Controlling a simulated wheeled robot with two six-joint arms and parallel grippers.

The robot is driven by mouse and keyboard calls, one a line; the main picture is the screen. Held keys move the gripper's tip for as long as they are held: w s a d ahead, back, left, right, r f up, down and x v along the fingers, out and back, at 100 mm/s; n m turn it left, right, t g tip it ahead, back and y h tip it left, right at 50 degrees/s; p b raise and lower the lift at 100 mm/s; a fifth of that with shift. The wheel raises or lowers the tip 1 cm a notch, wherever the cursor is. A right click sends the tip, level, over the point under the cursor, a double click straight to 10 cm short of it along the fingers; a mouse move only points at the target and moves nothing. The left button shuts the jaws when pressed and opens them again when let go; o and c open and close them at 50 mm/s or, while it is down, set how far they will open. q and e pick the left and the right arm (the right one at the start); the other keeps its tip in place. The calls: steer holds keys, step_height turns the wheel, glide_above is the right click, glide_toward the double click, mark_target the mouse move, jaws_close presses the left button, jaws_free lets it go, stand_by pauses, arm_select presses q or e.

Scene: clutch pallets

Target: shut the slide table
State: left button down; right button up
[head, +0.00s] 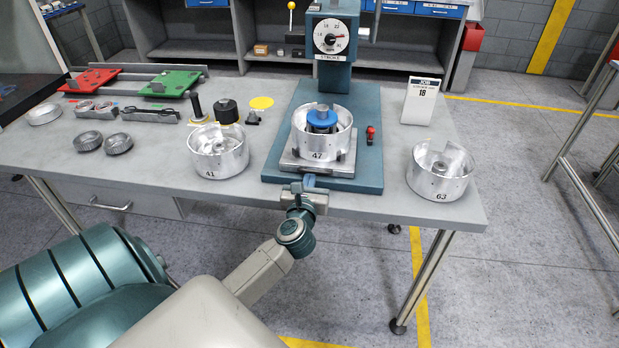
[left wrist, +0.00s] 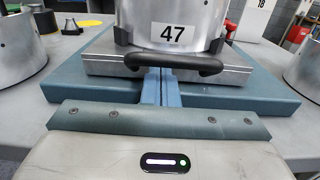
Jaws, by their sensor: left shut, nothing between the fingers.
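The slide table (head: 347,169) is a flat grey plate on the blue-green press base (head: 370,150), below the dial head. It bears the metal drum numbered 47 (head: 337,146), with a blue round part (head: 322,117) inside. In the left wrist view the slide table's front edge (left wrist: 105,67) carries a black bar handle (left wrist: 175,64). My left gripper (head: 309,181) is shut and empty at the front of the slide table. In the left wrist view its blue fingers (left wrist: 159,84) reach to the handle; I cannot tell whether they touch. My right gripper is not in view.
Drum 41 (head: 215,162) stands left of the base and drum 63 (head: 440,182) right of it. A red-and-black item (head: 371,135) sits on the base's right side. A job card (head: 420,101) stands behind.

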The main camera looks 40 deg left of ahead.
mark_target(313, 164)
arm_select(q)
steer(key=x, duration=0.4)
steer(key=shift+w+r, duration=0.1)
steer(key=shift+w, duration=0.1)
steer(key=shift+w+a, duration=0.3)
steer(key=shift+w, duration=0.05)
steer(key=shift+s, duration=0.1)
steer(key=shift+d, duration=0.1)
steer(key=shift+d+p, duration=0.1)
steer(key=shift+p, duration=0.2)
